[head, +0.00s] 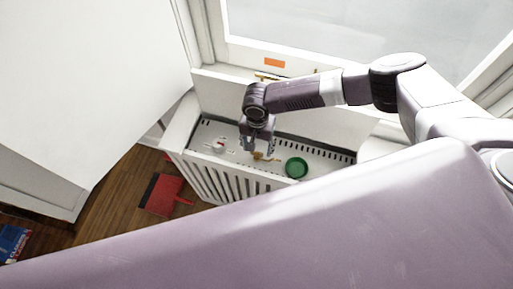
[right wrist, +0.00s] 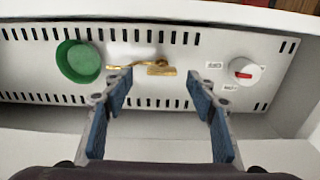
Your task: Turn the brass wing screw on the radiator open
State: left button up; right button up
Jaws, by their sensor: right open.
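The white radiator (head: 225,188) stands below the window, with a slotted top panel. A brass piece (head: 265,157), which looks like the wing screw, lies on that panel. In the right wrist view the brass piece (right wrist: 160,70) has a thin curved part to the left and a flat block at its right end. My right gripper (head: 257,150) is above the panel, pointing down. In the right wrist view its fingers (right wrist: 160,85) are spread and empty, with the block ahead between them. I cannot tell the exact height gap. My left gripper is not in view.
A green round cup (head: 296,167) stands on the panel beside the brass piece. A white knob with a red mark (right wrist: 243,72) is on the panel's other side. A red dustpan (head: 163,195) lies on the wood floor. A white block-like surface fills the left.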

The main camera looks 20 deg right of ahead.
aim_at(257, 152)
jog(key=f, duration=0.2)
jog(key=shift+w+f, duration=0.2)
jog(key=shift+f, duration=0.55)
jog(key=c, duration=1.2)
jog(key=shift+o, duration=0.2)
jog(key=shift+r+p, duration=0.1)
jog(key=shift+p, duration=0.4)
jog(key=shift+a+n+p, duration=0.1)
jog(key=shift+n+p, duration=0.5)
jog(key=shift+p, duration=0.05)
jog(key=shift+n+p, duration=0.8)
jog(key=shift+p, duration=0.2)
jog(key=shift+n+p, duration=0.5)
jog(key=shift+n, duration=0.4)
jog(key=n, duration=0.2)
jog(key=shift+n, duration=0.4)
jog(key=n, duration=0.3)
jog(key=shift+n, duration=0.3)
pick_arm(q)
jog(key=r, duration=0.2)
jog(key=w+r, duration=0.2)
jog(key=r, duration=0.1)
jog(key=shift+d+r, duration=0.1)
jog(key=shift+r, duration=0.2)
pick_arm(e)
jog(key=n, duration=0.6)
jog(key=shift+w, duration=0.1)
